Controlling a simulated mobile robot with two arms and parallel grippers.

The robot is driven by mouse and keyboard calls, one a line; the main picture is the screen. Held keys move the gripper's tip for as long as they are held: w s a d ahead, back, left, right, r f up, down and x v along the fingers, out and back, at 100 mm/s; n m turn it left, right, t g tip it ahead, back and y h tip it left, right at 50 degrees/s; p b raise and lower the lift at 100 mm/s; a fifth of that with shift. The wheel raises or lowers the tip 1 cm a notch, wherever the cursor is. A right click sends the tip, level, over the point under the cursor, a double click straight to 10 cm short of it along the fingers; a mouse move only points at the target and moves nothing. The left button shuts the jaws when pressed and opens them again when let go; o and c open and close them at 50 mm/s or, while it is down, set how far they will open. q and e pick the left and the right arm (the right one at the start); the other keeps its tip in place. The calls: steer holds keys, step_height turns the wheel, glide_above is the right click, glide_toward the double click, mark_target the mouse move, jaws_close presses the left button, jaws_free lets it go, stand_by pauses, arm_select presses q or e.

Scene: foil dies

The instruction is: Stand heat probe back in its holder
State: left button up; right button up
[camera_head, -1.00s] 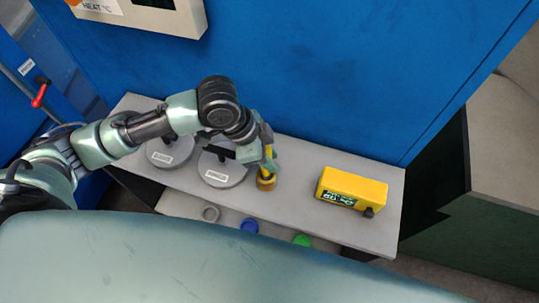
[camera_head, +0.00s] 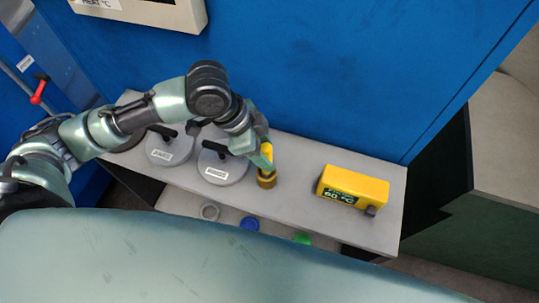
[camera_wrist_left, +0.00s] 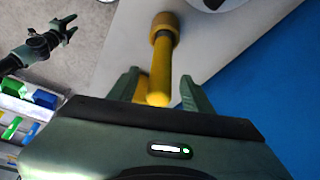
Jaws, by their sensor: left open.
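The heat probe (camera_head: 267,165) has a yellow handle and stands about upright in a brown-gold cup-shaped holder (camera_head: 267,182) on the grey shelf. My left gripper (camera_head: 264,164) is at the probe's handle and partly hides it in the head view. In the left wrist view, the left gripper (camera_wrist_left: 158,90) is open. Its fingers lie on either side of the yellow handle (camera_wrist_left: 159,85), with a gap visible at each side. The holder (camera_wrist_left: 164,26) is beyond the fingertips, with a dark band between it and the handle.
Round grey discs with black handles (camera_head: 222,168) stand left of the holder. A yellow meter box (camera_head: 352,187) with a display stands to the right. Bare grey shelf (camera_head: 300,170) lies between. A blue wall (camera_head: 330,80) rises close behind. Coloured rings lie lower in front.

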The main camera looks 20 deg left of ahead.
arm_select(q)
steer(key=shift+v, duration=2.35)
